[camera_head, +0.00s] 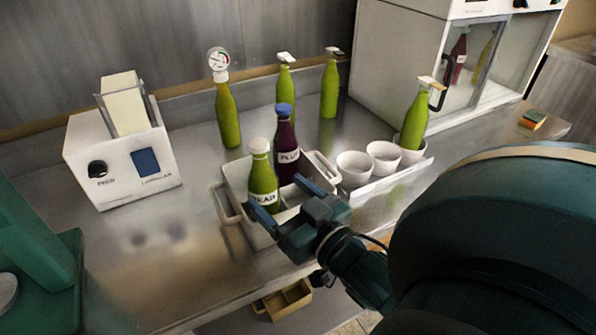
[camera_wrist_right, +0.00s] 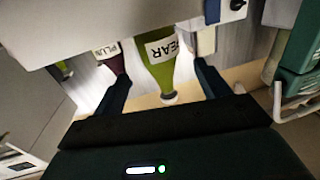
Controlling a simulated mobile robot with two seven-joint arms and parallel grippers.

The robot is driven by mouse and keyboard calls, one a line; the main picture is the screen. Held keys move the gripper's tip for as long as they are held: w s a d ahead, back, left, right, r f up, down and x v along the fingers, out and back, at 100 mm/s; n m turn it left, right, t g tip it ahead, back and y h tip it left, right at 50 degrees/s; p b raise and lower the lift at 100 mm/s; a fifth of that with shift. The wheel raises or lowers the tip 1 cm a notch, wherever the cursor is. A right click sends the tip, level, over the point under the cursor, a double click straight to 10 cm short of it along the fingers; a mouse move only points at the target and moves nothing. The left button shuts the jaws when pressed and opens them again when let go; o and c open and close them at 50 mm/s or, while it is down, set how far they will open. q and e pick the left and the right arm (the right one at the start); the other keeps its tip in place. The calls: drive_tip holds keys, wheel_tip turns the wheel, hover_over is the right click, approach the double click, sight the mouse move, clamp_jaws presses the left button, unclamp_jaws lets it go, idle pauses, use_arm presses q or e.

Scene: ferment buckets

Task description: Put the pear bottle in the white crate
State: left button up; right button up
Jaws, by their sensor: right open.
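The pear bottle (camera_head: 261,172), green with a white cap and label, stands upright in the white crate (camera_head: 232,171), in its left part. Its base is hidden. The purple plum bottle (camera_head: 287,150) with a blue cap stands behind it to the right in the crate. My right gripper (camera_head: 287,200) is open at the front of the crate, beside the pear bottle. In the right wrist view, which is upside down, the pear bottle (camera_wrist_right: 158,62) shows between the spread fingers, its lower end hidden by the crate wall (camera_wrist_right: 110,25). My left gripper is out of view.
A white label machine (camera_head: 120,160) stands at the left. Green bottles stand behind the crate, one with a gauge (camera_head: 228,118). White bowls (camera_head: 355,168) and another green bottle (camera_head: 414,125) are to the right, before a white cabinet (camera_head: 400,55). The front left of the counter is clear.

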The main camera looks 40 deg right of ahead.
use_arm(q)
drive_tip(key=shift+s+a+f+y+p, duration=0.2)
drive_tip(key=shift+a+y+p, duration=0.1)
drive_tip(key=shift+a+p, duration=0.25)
use_arm(e)
drive_tip(key=s, duration=0.4)
drive_tip(key=shift+r, duration=0.1)
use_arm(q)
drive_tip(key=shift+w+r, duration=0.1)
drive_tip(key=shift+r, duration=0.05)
use_arm(e)
drive_tip(key=shift+a, duration=0.1)
